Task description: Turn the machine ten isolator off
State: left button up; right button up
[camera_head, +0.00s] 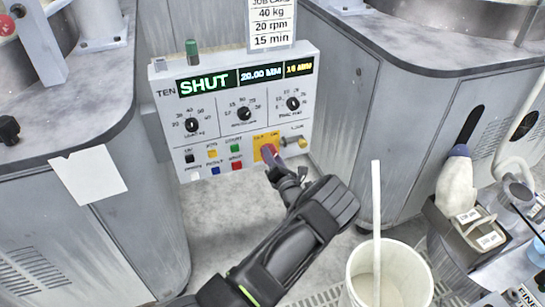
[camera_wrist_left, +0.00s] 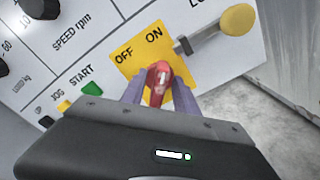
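The machine ten control panel (camera_head: 240,110) has the label TEN and a display reading SHUT. Its isolator is a red handle (camera_wrist_left: 158,80) on a yellow plate (camera_wrist_left: 125,66) marked OFF and ON, low on the panel's right. The handle's top stands below the gap between the two words; I cannot tell its exact setting. My left gripper (camera_wrist_left: 160,92) is at the handle, one purple finger on each side; whether they press on it is unclear. In the head view, my left gripper (camera_head: 272,154) covers part of the plate. My right gripper is not in view.
A yellow-knobbed lock lever (camera_wrist_left: 215,30) sits right of the isolator. Knobs and coloured buttons (camera_head: 236,163) lie to its left. A white bucket (camera_head: 415,275) with an upright stick stands below right of my arm. A tray with a pale bottle (camera_head: 456,188) is farther right.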

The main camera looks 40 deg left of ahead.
pick_arm(q)
grip_shut()
jog(key=shift+n, duration=0.4)
dwell(0.4)
jog(key=n, duration=0.4)
jog(key=shift+s+b, duration=0.1)
jog(key=shift+b, duration=0.25)
jog(key=n, duration=0.5)
jog(key=shift+s+a, duration=0.1)
jog(key=shift+a, duration=0.05)
jog(key=n+b, duration=0.1)
jog(key=n, duration=0.3)
jog(key=shift+n, duration=0.3)
jog(key=shift+s+a+n+b, duration=0.15)
jog(key=shift+n+b, duration=0.55)
jog(key=shift+n, duration=1.1)
